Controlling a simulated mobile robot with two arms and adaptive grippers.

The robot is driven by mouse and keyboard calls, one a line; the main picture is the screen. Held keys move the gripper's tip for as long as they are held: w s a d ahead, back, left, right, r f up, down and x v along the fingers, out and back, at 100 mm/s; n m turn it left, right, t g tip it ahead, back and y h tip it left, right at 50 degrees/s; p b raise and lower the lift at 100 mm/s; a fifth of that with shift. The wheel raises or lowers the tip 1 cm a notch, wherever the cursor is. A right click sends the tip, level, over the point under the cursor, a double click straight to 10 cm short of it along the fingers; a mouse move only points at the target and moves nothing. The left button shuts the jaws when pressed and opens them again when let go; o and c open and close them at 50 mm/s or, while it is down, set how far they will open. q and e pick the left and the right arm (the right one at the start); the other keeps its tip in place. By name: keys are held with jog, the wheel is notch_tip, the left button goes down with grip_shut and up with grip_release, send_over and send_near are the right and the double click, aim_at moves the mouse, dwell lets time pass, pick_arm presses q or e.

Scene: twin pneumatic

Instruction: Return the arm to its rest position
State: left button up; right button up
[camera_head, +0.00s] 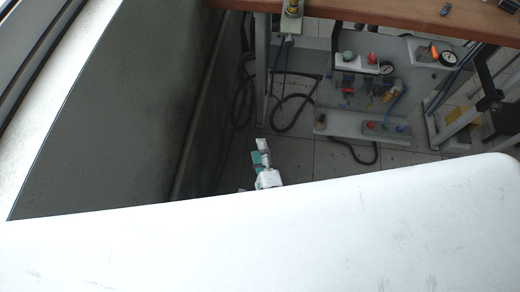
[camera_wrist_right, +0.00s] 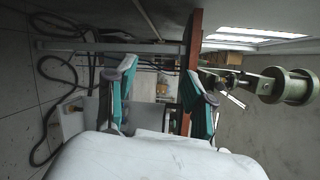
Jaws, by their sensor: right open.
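My right gripper (camera_head: 262,154) shows small in the head view, low beside the bench's leg, just past the edge of a broad white surface that hides the rest of its arm. In the right wrist view its two teal-padded fingers (camera_wrist_right: 160,78) stand well apart with nothing held between them. The bench's brown edge and grey frame show behind the fingers there. My left gripper is not in either view.
A wooden bench top (camera_head: 400,22) spans the upper right. Below it a grey panel (camera_head: 340,124) carries gauges, valves and coloured buttons. Black hoses (camera_head: 290,115) hang and loop near the floor. A dark wall panel (camera_head: 125,110) stands left. A metal cylinder (camera_wrist_right: 288,87) shows right in the wrist view.

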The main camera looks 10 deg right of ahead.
dwell(0.4)
jog(key=s+d+f+n+g+y, duration=0.15)
jog(key=s+f+n+g, duration=0.35)
jog(key=f, duration=0.6)
jog(key=s+d+f+n+g, duration=0.2)
jog(key=s+f+n, duration=0.2)
jog(key=f+n, duration=0.45)
jog(key=s+d+f+n+g+h, duration=0.1)
jog(key=s+d+f+n+g, duration=0.3)
jog(key=s+d+f, duration=0.3)
jog(key=s+d+f+n+g+h, duration=0.2)
jog(key=s+d+f+n+g, duration=0.2)
jog(key=s+d+f, duration=0.4)
jog(key=s+f+n, duration=0.1)
jog(key=s, duration=0.5)
jog(key=shift+s+f+g, duration=0.3)
jog(key=shift+s+f, duration=0.05)
